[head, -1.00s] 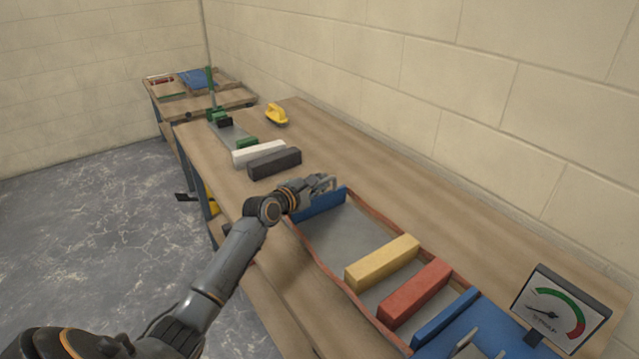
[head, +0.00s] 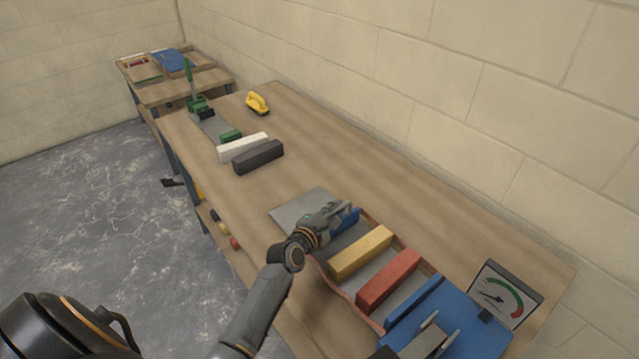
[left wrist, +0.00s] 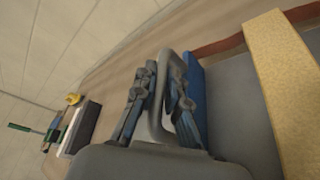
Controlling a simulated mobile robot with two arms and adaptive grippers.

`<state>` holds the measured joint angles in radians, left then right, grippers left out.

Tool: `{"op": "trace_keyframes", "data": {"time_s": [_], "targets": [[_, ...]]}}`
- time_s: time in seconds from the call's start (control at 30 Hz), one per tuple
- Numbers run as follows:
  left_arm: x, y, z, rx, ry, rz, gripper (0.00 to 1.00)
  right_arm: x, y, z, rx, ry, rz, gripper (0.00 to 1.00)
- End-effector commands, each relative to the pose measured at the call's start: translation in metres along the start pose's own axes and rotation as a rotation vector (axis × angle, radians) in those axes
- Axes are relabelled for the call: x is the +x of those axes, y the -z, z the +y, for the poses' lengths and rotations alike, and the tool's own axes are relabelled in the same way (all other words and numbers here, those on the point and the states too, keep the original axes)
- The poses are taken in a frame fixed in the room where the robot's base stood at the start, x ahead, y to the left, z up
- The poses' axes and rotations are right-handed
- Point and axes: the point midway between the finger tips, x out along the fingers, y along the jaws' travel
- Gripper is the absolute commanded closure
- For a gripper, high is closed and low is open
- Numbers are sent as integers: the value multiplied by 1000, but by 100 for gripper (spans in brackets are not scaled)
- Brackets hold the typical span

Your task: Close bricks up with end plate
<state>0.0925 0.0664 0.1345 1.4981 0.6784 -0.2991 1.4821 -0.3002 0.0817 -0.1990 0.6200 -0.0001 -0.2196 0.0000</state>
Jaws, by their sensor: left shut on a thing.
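The blue end plate (head: 347,220) stands upright across the grey channel with reddish edges. My left gripper (head: 336,213) is shut on it from the far side. The plate also shows in the left wrist view (left wrist: 196,98), just beyond the fingers (left wrist: 160,100). A yellow brick (head: 361,252) lies across the channel, with a short gap between it and the plate. A red brick (head: 389,280) lies beyond it, near a blue block (head: 412,302) at the channel's near end. The yellow brick is large in the wrist view (left wrist: 285,85). My right gripper cannot be made out.
A dial gauge (head: 506,294) stands beside the blue block. White (head: 242,147) and black (head: 259,157) bricks, a green-handled tool (head: 197,103) and a yellow-handled tool (head: 257,103) lie farther back.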

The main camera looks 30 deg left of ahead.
Motion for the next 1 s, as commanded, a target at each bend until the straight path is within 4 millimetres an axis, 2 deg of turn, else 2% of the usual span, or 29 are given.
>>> {"op": "trace_keyframes", "data": {"time_s": [0.03,0.1,0.3,0.8,0.83,0.9,1.0], "targets": [[-6,-14,-6,-7,10,-3,100,-12,1,0,0,0,0,33],[-10,-24,-14,-6,8,-2,100,-18,2,0,1,1,1,33],[-18,-41,-30,-2,7,-3,100,-26,3,-2,1,3,1,33],[-19,-44,-35,0,5,-2,100,-28,4,-2,0,3,1,33],[-19,-44,-35,0,4,-2,82,-28,4,-2,0,3,1,33],[-19,-44,-35,0,4,-1,67,-28,4,-2,0,3,1,33],[-19,-44,-34,0,3,-1,64,-28,4,-2,0,3,1,33]]}}
